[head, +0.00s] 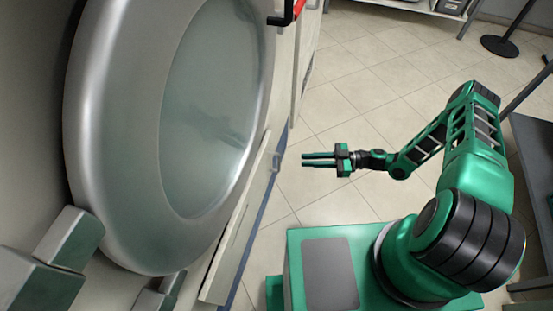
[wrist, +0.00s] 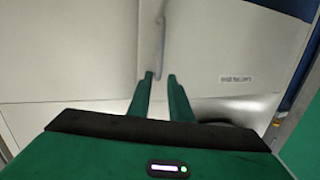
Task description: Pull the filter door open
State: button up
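The light panel with a small label (wrist: 236,80), too blurred to read, shows on the right in the wrist view; I take it for the filter door. A grey upright handle (wrist: 160,34) stands at its left edge, near a seam. In the head view, a small grey handle (head: 276,162) sticks out from the machine's front. My gripper (head: 304,160) is level with it, to its right, with a small gap between. Its fingers (wrist: 160,76) are apart and empty, pointing toward the handle. The panel looks closed.
A large round metal door with a glass window (head: 215,105) fills the left of the head view. A red and black handle (head: 287,12) juts out above. The tiled floor (head: 345,75) is clear behind my arm. A dark table (head: 535,150) stands at the right.

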aim_at(279, 159)
jog(key=shift+t+y, duration=0.3)
jog(key=shift+t, duration=0.4)
jog(key=a, duration=0.4)
jog(key=w+a, duration=0.1)
jog(key=a, duration=0.7)
jog(key=shift+w+f, duration=0.3)
jog(key=shift+f, duration=0.1)
